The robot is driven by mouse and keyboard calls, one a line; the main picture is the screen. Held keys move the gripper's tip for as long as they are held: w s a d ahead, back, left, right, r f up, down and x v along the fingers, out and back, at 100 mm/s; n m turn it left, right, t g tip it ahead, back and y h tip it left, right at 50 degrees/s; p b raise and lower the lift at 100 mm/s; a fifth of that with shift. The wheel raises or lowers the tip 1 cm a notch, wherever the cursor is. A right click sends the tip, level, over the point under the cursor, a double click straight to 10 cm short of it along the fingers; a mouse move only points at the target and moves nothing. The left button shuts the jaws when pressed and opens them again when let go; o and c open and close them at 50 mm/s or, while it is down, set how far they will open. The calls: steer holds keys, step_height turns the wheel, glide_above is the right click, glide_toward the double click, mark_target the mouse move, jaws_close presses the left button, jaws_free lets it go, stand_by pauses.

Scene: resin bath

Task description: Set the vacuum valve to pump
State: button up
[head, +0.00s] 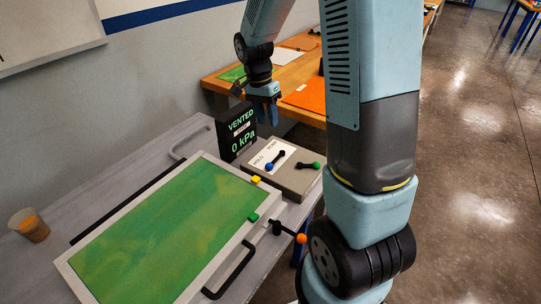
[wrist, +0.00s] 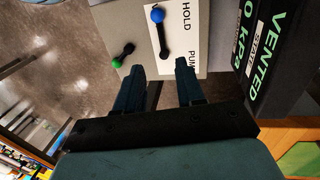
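The valve box (head: 297,183) is beige-grey and stands beyond the green panel. On its white HOLD/PUMP label sits a black lever with a blue knob (head: 269,167); the blue knob (wrist: 157,14) points to the HOLD end. A second black lever has a green knob (head: 316,165), also in the wrist view (wrist: 117,62). A black display (head: 237,131) reads VENTED and 0 kPa. My gripper (head: 268,118) is above and behind the box, apart from the levers. Its two fingers (wrist: 160,75) are spread with nothing between them.
A green panel in a white frame (head: 170,235) with black handles fills the near bench. A lever with an orange knob (head: 301,238) is at its right corner. A cup (head: 29,225) stands left. A wooden table (head: 290,75) with coloured sheets is behind.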

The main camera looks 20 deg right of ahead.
mark_target(274, 160)
steer(key=f, duration=0.4)
steer(key=s+d+f, duration=0.1)
steer(key=f, duration=0.4)
steer(key=s+f, duration=0.1)
steer(key=f, duration=0.3)
steer(key=shift+d+f, duration=0.3)
steer(key=shift+f, duration=0.05)
jaws_close()
stand_by(0.4)
stand_by(0.5)
steer(key=shift+a, duration=0.4)
steer(key=shift+d, duration=0.2)
steer(key=shift+w+m, duration=0.1)
steer(key=shift+m, duration=0.2)
